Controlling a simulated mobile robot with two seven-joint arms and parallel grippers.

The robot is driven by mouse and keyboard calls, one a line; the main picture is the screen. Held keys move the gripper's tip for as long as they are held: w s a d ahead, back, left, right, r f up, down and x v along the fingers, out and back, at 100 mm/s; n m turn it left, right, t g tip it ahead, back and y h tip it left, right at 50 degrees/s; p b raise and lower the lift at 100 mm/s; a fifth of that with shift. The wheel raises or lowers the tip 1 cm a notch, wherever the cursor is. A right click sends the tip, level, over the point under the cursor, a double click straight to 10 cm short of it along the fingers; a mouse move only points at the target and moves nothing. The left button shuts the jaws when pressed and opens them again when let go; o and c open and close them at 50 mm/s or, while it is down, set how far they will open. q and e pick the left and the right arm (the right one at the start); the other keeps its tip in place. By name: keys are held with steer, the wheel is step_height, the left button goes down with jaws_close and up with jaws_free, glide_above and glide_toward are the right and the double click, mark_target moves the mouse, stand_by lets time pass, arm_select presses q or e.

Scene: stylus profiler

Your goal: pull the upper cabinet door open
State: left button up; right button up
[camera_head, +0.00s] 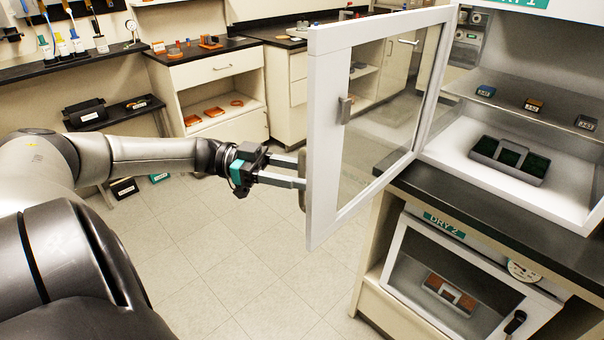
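The upper cabinet door (331,160), a white frame around a clear pane, stands swung well out from the cabinet marked DRY 1 (516,3). A grey latch piece (345,109) shows on its inner side. A grey upright handle (302,197) shows at the door's free edge, mostly hidden behind the frame. My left gripper (297,173) reaches in from the left to this handle. Its two fingers are visibly apart; the door edge hides the tips, so I cannot tell whether they touch the handle. My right gripper is not in view.
Inside the upper cabinet, small boxes (534,105) sit on a shelf and a dark tray (481,147) lies on the floor. The lower DRY 2 cabinet (403,273) is shut. Open tiled floor (235,285) lies left of the door. Cluttered benches (205,65) line the back.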

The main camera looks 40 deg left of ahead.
arm_select(q)
steer(key=b+v, duration=0.3)
steer(key=v, duration=1.2)
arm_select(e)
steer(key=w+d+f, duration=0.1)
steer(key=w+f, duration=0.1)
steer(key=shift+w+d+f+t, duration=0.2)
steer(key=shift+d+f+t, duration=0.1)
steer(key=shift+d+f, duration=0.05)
arm_select(q)
steer(key=shift+a, duration=0.1)
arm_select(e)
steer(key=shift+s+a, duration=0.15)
